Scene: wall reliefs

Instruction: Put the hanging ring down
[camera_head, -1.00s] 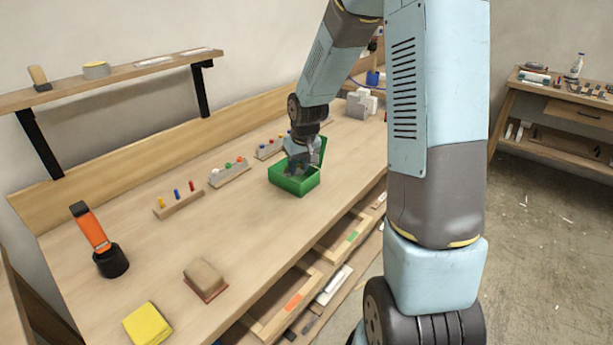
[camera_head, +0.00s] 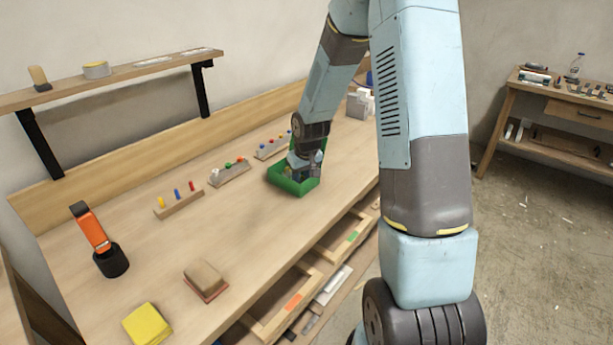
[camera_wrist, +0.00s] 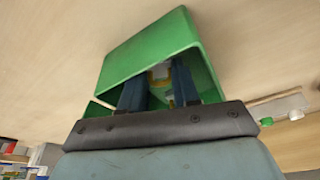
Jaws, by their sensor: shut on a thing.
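My gripper (camera_head: 302,170) is inside the green open box (camera_head: 292,187) on the workbench, pointing down. In the wrist view, its two dark blue fingers (camera_wrist: 160,82) reach into the same green box (camera_wrist: 150,50). A small pale and yellow thing, seemingly the ring (camera_wrist: 161,72), shows between the fingertips, and the gripper is shut on it. Its ring shape is mostly hidden by the fingers and the box walls. I cannot tell whether it touches the box floor.
Peg racks (camera_head: 179,203) and (camera_head: 229,174) stand along the back of the bench. An orange-and-black tool (camera_head: 95,235), a brown block (camera_head: 205,279) and a yellow pad (camera_head: 147,325) lie at the left. A wall shelf (camera_head: 110,80) hangs above. The bench middle is clear.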

